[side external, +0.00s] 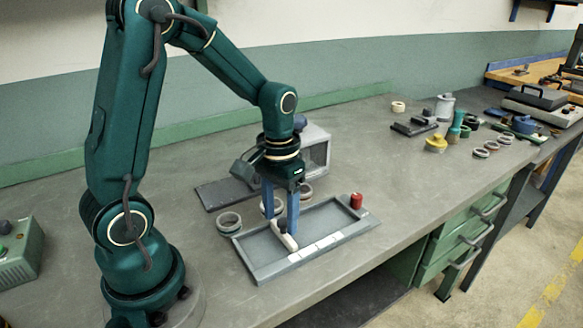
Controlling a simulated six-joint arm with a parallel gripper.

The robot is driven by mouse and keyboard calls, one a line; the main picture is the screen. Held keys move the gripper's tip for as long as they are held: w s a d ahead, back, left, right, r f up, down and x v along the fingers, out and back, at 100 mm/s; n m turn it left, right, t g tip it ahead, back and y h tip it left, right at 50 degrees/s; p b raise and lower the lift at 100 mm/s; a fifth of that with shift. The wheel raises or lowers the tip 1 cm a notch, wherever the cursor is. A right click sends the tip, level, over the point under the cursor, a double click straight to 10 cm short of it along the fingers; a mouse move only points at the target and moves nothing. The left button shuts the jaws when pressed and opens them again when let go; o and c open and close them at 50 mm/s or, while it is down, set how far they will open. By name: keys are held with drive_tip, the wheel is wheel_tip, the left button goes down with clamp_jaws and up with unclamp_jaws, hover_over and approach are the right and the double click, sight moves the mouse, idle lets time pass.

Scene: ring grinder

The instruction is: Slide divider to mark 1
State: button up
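A shallow grey tray (258,268) lies on the bench, with several pale label plates (326,243) along its front edge; their markings are too small to read. A short pale bar, which looks like the divider (288,241), lies across the left half of the tray. My gripper (281,222) points down over the tray's left half, its two blue fingers apart. The fingertips are low, close to the divider, and the right finger hides part of it. I cannot tell whether they touch it.
A red cylinder (356,201) stands at the tray's far right corner. Several metal rings, one of them left of the tray (229,222), lie nearby. A grey box-shaped machine (317,150) stands behind my gripper.

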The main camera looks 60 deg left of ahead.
sight(282, 222)
drive_tip(key=shift+r, duration=2.55)
drive_tip(key=shift+w+d+r, duration=0.1)
drive_tip(key=shift+d+r, duration=0.05)
drive_tip(key=shift+r, duration=0.05)
drive_tip(key=s+d+r+m+t, duration=0.3)
drive_tip(key=s+d+r+t, duration=0.2)
drive_tip(key=s, duration=0.3)
drive_tip(key=shift+s+d+r+t, duration=0.2)
drive_tip(key=shift+d+t, duration=0.1)
drive_tip(key=shift+d, duration=0.35)
drive_tip(key=shift+o, duration=0.3)
